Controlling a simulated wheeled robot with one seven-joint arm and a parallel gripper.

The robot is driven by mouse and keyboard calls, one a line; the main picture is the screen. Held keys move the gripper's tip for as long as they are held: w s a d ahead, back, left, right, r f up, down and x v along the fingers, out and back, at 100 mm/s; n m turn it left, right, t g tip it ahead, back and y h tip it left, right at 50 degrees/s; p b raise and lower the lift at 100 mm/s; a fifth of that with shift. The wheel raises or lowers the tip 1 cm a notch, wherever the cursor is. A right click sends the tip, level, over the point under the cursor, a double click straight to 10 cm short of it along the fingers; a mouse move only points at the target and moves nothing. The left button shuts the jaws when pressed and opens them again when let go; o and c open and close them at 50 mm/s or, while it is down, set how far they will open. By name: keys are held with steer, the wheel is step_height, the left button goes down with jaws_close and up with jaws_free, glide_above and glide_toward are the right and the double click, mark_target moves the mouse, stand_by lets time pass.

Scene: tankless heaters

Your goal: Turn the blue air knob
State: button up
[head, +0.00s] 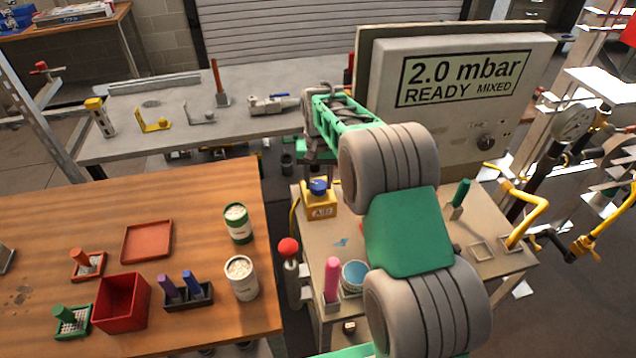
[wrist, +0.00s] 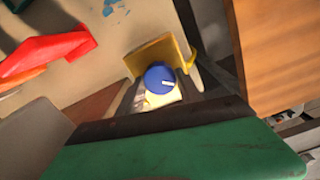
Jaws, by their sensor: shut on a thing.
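The blue air knob (head: 318,187) sits on top of a yellow block (head: 320,209) with an "AIR" label, on the small grey stand's left part. It also shows from above in the wrist view (wrist: 160,77), with a white mark on its face. My gripper (head: 317,172) reaches down to the knob from above, beneath the green arm link. In the wrist view, its dark fingers lie on either side of the knob, and it is shut on the knob. The exact contact of the fingertips is partly hidden.
A pink-handled tool (head: 331,278), a blue-topped cup (head: 355,275) and a red ball-topped post (head: 289,248) stand near the block. A display panel (head: 461,80) reading "2.0 mbar READY MIXED" rises behind. The wooden table (head: 200,210) is at left.

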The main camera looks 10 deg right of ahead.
mark_target(318, 184)
steer(key=n+b, duration=0.1)
steer(key=n, duration=0.4)
steer(key=shift+n, duration=0.3)
steer(key=n, duration=0.5)
steer(key=shift+r, duration=0.1)
steer(key=o, duration=1.4)
steer(key=shift+c, duration=0.2)
steer(key=shift+b, duration=0.3)
step_height(318, 184, up, 8)
steer(key=shift+f+b, duration=0.15)
steer(key=shift+b, duration=0.4)
